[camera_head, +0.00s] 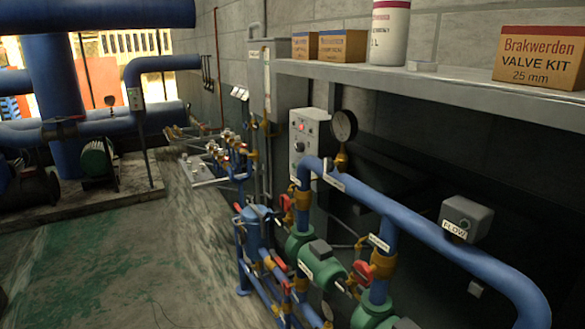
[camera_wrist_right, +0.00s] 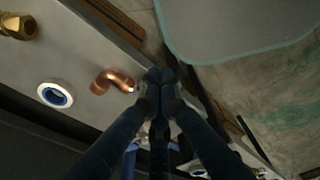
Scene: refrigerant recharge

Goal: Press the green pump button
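A grey control box (camera_head: 307,143) hangs on the wall in the middle of the head view. It carries a red lit lamp (camera_head: 301,127) and a dark round knob (camera_head: 299,147); I cannot make out a green button on it. A grey box marked FLOW (camera_head: 466,219) sits above the blue pipe at the right, with a small dark greenish round part on its face. Green pumps (camera_head: 318,265) sit in the pipework below. My right gripper (camera_wrist_right: 160,75) shows only in the right wrist view, fingertips together and nothing visible between them. My left gripper is not in view.
A wall shelf (camera_head: 440,87) holds a VALVE KIT box (camera_head: 540,58), a white bottle (camera_head: 390,33) and smaller boxes. In the wrist view, a copper elbow (camera_wrist_right: 113,81), a white ring (camera_wrist_right: 55,94) and a brass fitting (camera_wrist_right: 17,26) lie on a grey surface. Open floor (camera_head: 110,260) lies left.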

